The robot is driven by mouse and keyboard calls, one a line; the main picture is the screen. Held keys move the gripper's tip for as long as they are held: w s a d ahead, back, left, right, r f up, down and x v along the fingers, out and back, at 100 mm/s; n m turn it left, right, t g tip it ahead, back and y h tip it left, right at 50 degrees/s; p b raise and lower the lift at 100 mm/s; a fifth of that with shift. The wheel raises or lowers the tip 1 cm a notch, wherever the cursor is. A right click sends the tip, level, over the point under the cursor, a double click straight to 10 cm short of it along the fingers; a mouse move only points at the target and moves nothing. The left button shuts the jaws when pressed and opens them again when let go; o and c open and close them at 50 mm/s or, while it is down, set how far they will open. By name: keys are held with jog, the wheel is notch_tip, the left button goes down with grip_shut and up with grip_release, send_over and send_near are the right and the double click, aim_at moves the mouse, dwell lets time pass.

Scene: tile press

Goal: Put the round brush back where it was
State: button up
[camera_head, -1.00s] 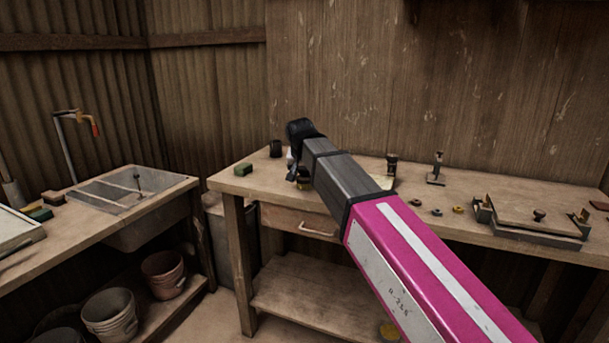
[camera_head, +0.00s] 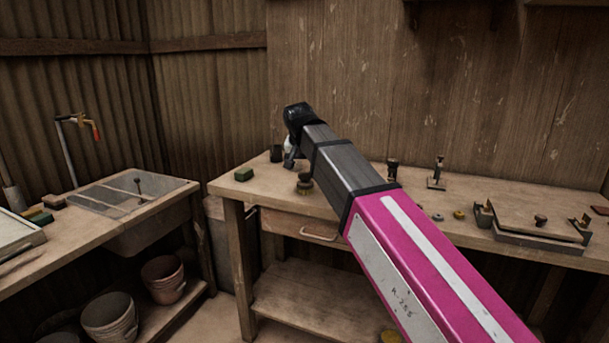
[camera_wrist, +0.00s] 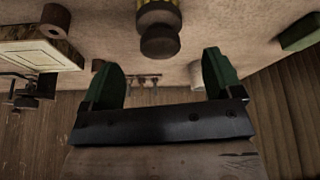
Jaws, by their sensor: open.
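The round brush, as I take it, stands on the wooden workbench near its front edge, a small dark-knobbed thing (camera_head: 304,184) just left of my arm. In the wrist view the round brush (camera_wrist: 159,40) shows its dark rounded knob and a yellowish part, cut off by the top edge. My gripper (camera_wrist: 160,62) is open, its two green fingers wide apart with nothing between them. The brush lies beyond the fingertips, apart from them. In the head view my gripper (camera_head: 291,158) hangs above the bench, small and partly hidden by my arm.
A green block (camera_head: 243,174) lies at the bench's left corner, a dark cup (camera_head: 276,153) behind. Two upright tools (camera_head: 392,170) (camera_head: 437,173), small rings (camera_head: 459,214) and a tile press (camera_head: 535,222) stand to the right. A sink (camera_head: 135,190) is at left.

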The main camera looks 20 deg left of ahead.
jog(key=shift+v, duration=2.7)
